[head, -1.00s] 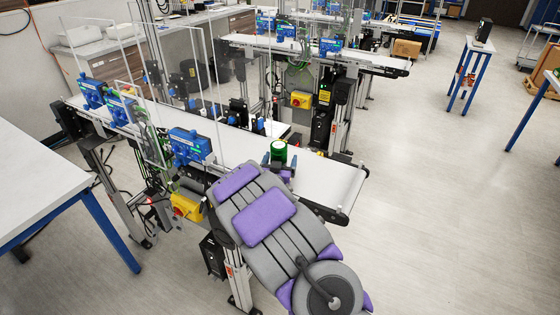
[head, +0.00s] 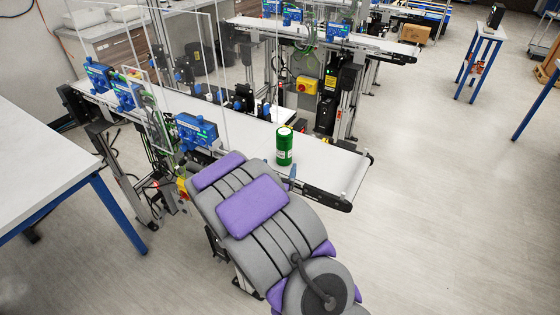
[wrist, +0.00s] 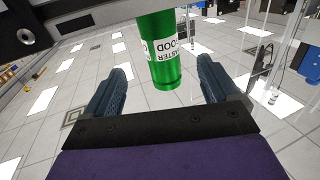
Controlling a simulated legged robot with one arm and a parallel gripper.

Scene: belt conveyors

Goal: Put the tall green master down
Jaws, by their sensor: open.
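The tall green master (head: 284,147) is a green cylinder with a white label and a pale top. It stands upright on the white belt of the near conveyor (head: 236,141), towards its right end. In the wrist view the green master (wrist: 166,62) is beyond and between the fingertips, with a gap on each side. Its label partly reads "ASTER" and "OOD". My gripper (wrist: 163,68) is open and empty. In the head view my purple and grey arm hides most of the gripper; one blue finger shows just right of the master's base.
Blue sensor boxes (head: 196,132) and clear panels line the near conveyor left of the master. A second conveyor (head: 330,40) runs behind. A white table (head: 40,165) with blue legs stands at left. The floor at right is open.

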